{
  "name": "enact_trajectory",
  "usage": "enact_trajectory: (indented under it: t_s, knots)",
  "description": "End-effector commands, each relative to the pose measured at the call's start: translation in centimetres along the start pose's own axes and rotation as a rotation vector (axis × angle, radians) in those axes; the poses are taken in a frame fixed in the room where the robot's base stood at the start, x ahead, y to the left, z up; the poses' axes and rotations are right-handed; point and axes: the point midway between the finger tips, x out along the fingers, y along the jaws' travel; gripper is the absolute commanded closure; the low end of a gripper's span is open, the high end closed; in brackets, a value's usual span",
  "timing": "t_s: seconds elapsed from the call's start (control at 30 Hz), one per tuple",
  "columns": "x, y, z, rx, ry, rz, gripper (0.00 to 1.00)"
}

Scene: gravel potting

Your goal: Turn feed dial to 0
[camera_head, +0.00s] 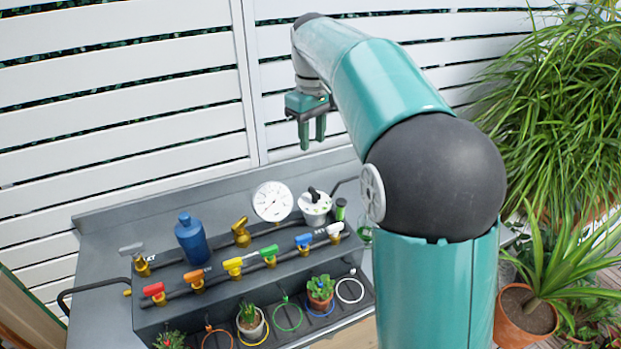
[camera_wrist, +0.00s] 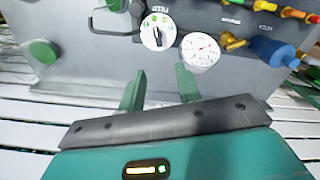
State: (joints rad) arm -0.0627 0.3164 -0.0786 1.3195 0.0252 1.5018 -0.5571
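The feed dial (camera_head: 316,205) is a white round unit with a black knob and green marks, at the back right of the grey bench. In the wrist view the feed dial (camera_wrist: 158,31) shows upside down, top centre, with the knob pointer slanted; its setting is too small to read. My gripper (camera_head: 312,143) is raised above the back of the bench, over the dial area, and apart from it. In the wrist view my gripper (camera_wrist: 158,71) has its two green fingers spread with nothing between them, and the dial lies beyond the fingertips.
A white pressure gauge (camera_head: 272,201) stands just left of the dial. A blue bottle-shaped filter (camera_head: 192,238) and a brass fitting (camera_head: 241,232) are farther left. Several coloured valves, such as the white-handled one (camera_head: 335,229), line the front. Slatted fence (camera_head: 120,95) stands behind.

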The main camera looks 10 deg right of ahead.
Motion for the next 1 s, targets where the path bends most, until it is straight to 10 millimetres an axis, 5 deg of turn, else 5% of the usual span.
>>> enact_trajectory:
  t_s: [0.27,0.7,1.0]
  knots:
    - [1.9,-0.3,0.1,0.000,-0.007,-0.003,0.66]
    - [10.4,-0.5,-0.1,-0.001,-0.009,-0.004,0.66]
    - [13.8,-0.2,-0.2,-0.002,-0.005,-0.003,0.66]
